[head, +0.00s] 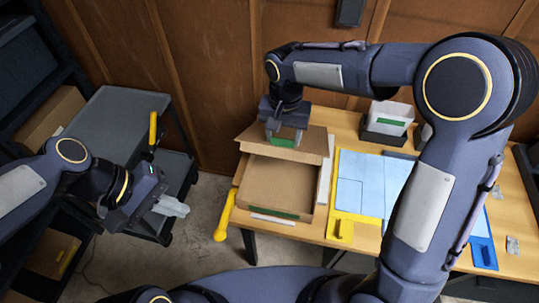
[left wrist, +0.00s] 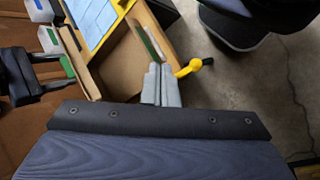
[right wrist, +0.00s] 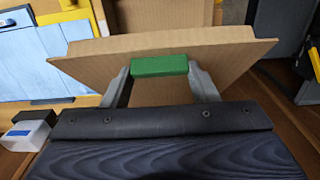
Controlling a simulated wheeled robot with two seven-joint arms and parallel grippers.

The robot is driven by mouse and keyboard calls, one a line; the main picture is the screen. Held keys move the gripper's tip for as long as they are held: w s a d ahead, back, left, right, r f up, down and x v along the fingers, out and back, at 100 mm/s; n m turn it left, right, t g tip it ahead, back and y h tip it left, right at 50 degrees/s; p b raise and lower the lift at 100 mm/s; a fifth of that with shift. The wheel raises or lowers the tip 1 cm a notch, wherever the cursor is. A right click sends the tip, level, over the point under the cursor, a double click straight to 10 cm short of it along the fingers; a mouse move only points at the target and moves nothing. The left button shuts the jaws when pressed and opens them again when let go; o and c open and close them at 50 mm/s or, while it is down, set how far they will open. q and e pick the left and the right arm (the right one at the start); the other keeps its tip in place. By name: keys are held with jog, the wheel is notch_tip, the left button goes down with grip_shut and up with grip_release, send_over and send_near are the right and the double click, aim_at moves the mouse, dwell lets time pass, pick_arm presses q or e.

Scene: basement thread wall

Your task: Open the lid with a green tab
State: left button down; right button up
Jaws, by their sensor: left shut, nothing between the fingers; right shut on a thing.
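A cardboard box (head: 250,195) stands at the left end of the wooden table, its inside showing from above. Its cardboard lid (head: 307,142) is raised and tilted at the back of the box. The green tab (head: 283,143) is on the lid and shows large in the right wrist view (right wrist: 160,66). My right gripper (head: 284,136) is shut on the green tab, one finger at each end of it. My left gripper (head: 178,207) is shut and empty, well left of the box; its fingers also show in the left wrist view (left wrist: 160,76).
A yellow handle (head: 225,214) sticks out at the table's left end. Blue panels with yellow edging (head: 361,185) lie right of the box. A dark bin (head: 385,127) with a white, green-marked container stands behind them. A grey cart (head: 112,130) stands at the left. Bare floor separates cart and table.

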pick_arm(q)
jog(key=w+d+f+n+g+h, duration=0.5)
jog(key=w+d+n+h, duration=0.2)
jog(key=d+n+h, duration=0.15)
pick_arm(e)
jog(key=shift+w+d+f, duration=0.15)
jog(key=shift+w+d, duration=0.05)
pick_arm(q)
jog(key=n+t+h, duration=0.9)
jog(key=n+t, duration=0.1)
jog(key=n, duration=0.6)
send_near(282, 148)
jog(key=x, duration=0.5)
jog(key=shift+w+d+f, duration=0.2)
jog(key=shift+w+d, duration=0.05)
jog(key=shift+d, duration=0.1)
jog(key=shift+r, duration=0.1)
